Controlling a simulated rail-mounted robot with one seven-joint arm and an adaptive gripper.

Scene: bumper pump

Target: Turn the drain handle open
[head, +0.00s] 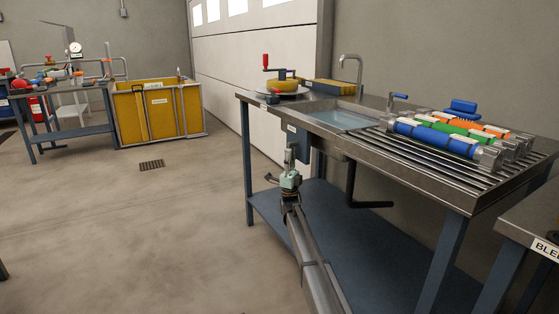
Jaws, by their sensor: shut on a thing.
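My gripper (290,156) is at the front of the sink bench in the head view, just below the bench top and against a blue box (302,142) fixed under the front edge. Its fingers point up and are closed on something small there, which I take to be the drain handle. The fingers and the box hide most of it, so its angle cannot be told. The sink basin (342,120) holds bluish water. A dark bent pipe (351,190) hangs below it.
The bench (455,187) has a ribbed drainboard with several coloured cylinders (435,137) and a blue lever (400,96) behind. A blue lower shelf (375,250) lies beneath. A yellow tank (160,112) and another bench (75,133) stand at the left.

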